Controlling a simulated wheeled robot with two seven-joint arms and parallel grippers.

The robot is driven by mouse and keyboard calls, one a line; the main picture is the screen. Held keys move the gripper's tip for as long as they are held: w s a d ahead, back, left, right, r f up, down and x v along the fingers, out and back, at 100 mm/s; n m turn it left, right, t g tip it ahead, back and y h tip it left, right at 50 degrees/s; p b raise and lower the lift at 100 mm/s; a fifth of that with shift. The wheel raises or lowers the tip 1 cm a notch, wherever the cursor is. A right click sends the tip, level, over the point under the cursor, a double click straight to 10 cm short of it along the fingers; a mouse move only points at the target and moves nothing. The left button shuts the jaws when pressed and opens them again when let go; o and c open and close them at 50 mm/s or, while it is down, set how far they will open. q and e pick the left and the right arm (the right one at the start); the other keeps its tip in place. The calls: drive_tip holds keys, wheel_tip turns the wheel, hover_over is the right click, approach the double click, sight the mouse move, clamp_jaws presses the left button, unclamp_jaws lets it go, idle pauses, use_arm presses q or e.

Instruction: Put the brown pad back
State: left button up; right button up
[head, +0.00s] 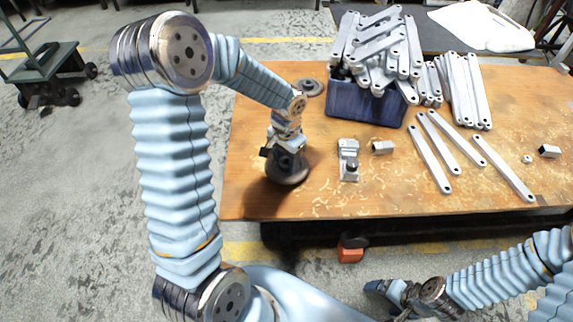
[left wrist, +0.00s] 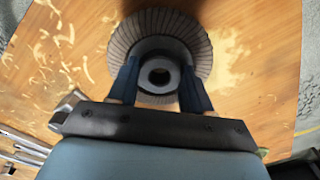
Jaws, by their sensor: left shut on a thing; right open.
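A round brownish-grey pad (left wrist: 160,30) with a ribbed face and a raised grey hub is in my left gripper (left wrist: 158,85). The two blue fingers close on the hub from both sides. In the head view the pad (head: 288,174) shows as a dark disc below my left gripper (head: 285,150), over the left part of the wooden table (head: 330,195). A shadow lies at its lower left; I cannot tell whether the pad touches the table. My right gripper (head: 374,287) is open, in front of the table, away from the pad.
Another grey disc (head: 310,87) lies at the table's back left. A dark blue bin (head: 365,105) heaped with grey brackets stands at the back middle. A small metal fixture (head: 348,160) and metal block (head: 382,147) lie right of the pad. Loose brackets (head: 430,160) lie further right.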

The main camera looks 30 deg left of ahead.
sight(286, 162)
use_arm(q)
drive_tip(key=shift+f, duration=1.45)
drive_tip(key=shift+f+b, duration=0.2)
drive_tip(key=shift+b, duration=0.1)
drive_tip(key=o, duration=1)
wheel_tip(286, 162, up, 12)
drive_tip(key=p, duration=0.1)
drive_tip(key=shift+r, duration=0.25)
drive_tip(key=shift+d, duration=0.1)
